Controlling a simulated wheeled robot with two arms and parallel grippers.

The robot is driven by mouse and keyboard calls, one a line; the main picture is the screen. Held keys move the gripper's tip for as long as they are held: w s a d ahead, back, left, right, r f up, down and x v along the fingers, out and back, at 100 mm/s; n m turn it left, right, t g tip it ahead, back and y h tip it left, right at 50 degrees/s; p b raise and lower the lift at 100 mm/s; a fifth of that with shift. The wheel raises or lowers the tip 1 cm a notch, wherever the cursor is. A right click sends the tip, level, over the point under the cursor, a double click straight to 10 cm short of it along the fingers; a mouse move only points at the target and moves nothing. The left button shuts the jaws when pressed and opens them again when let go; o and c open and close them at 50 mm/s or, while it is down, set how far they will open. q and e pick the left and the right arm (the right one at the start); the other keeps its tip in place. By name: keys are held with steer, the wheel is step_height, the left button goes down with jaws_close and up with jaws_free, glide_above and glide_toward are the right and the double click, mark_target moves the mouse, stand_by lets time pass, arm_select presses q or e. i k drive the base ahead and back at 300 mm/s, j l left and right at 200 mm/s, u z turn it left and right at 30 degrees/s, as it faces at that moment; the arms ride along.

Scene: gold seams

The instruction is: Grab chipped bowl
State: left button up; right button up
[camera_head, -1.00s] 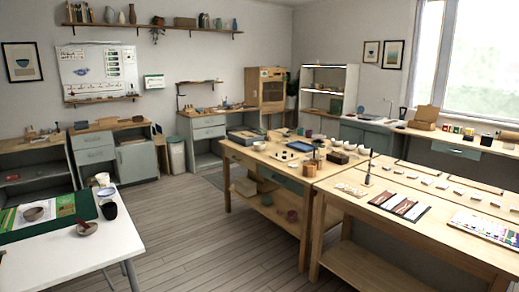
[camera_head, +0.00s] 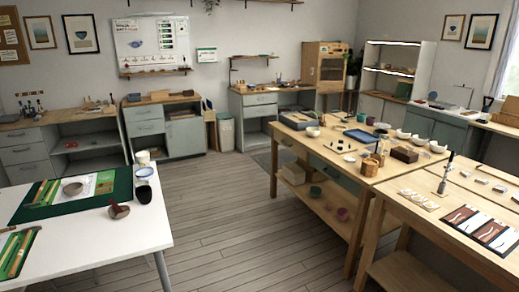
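A small grey-brown bowl (camera_head: 72,188) rests on the dark green mat (camera_head: 120,185) on the white table at the left. A reddish-brown piece (camera_head: 118,210), perhaps a bowl with something standing in it, sits at the mat's front right edge. A white and blue bowl (camera_head: 144,172) and a black cup (camera_head: 143,194) stand to its right. Several pale bowls (camera_head: 420,140) stand at the back of the wooden table. Which bowl is chipped is too small to tell. Neither of my grippers is in view.
The white table (camera_head: 100,245) has a bare front part. Tool sets (camera_head: 15,250) lie at its left. Open wooden floor (camera_head: 235,215) runs between it and the long wooden table (camera_head: 330,155). Grey cabinets (camera_head: 185,135) line the back wall.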

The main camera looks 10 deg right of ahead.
mark_target(312, 132)
steer(key=i+l+z, duration=0.35)
steer(key=i, duration=0.4)
steer(key=i+z, duration=0.35)
steer(key=i, duration=0.35)
